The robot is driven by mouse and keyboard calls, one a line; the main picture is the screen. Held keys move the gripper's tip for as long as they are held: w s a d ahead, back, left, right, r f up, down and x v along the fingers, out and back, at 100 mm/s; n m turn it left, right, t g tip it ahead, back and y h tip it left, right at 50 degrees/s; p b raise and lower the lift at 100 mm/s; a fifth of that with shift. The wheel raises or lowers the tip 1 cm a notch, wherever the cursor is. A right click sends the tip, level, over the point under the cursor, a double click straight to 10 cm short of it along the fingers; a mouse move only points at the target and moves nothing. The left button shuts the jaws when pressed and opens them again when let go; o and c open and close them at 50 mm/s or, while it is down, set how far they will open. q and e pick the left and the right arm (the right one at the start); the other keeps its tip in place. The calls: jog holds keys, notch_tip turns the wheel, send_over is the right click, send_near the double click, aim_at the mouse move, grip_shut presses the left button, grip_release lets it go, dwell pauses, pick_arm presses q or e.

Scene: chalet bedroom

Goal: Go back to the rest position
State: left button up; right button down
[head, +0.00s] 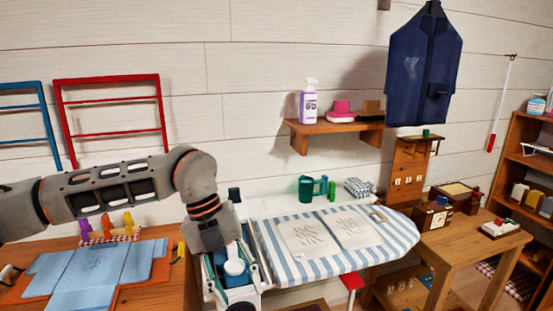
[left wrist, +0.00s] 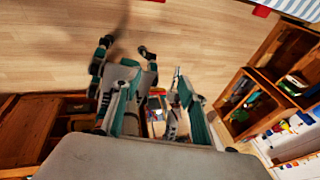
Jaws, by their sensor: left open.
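My left arm comes in from the left in the head view and bends downward over the gap between the wooden table and the ironing board. My left gripper (head: 235,280) hangs below its wrist, near the left end of the board. It looks open, with nothing clearly between its fingers. In the left wrist view the open gripper (left wrist: 152,92) shows pale and teal parts over the wooden floor. The folded blue cloth (head: 95,270) on the table lies apart from it, to the left. My right gripper is not in view.
The striped ironing board (head: 275,248) lies just right of my left wrist. The orange-brown wooden table (head: 175,285) is at the left, with small coloured figures (head: 107,227) on it. A wooden side table (head: 475,245) and a shelf (head: 520,165) stand at the right.

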pick_arm(q)
jog(key=s+d+f+m+g+h, duration=0.15)
jog(key=s+d+g+h, duration=0.35)
jog(key=s+d, duration=0.7)
jog(key=d+r+n+t+h, duration=0.3)
jog(key=d+r+h, duration=0.45)
jog(key=h, duration=0.35)
jog(key=w+a+f+n+t, duration=0.3)
jog(key=w+n+t, duration=0.2)
jog(key=n+t, duration=0.25)
jog(key=w+a+f+n+t, duration=0.3)
jog(key=w+a+n+t, duration=0.1)
jog(key=n+t, duration=0.35)
jog(key=w+a+f+n+t+y, duration=0.2)
jog(key=a+f+n+t+y, duration=0.3)
jog(key=a+f+n+y, duration=0.5)
jog(key=s+a+f+n+g+y, duration=0.1)
jog(key=s+a+f+y, duration=0.1)
jog(key=s+a+f, duration=0.3)
jog(key=s+a+f+g+y, duration=0.2)
jog(key=s+a+f, duration=0.3)
jog(key=f, duration=0.7)
jog(key=s+a+f+n+g+y, duration=0.1)
jog(key=s+a+f+g+y, duration=0.1)
jog(key=s+a+f, duration=0.3)
notch_tip(320, 180, down, 4)
jog(key=shift+s+r+n+y, duration=0.15)
jog(key=shift+s+n+y, duration=0.25)
jog(key=shift+s, duration=0.2)
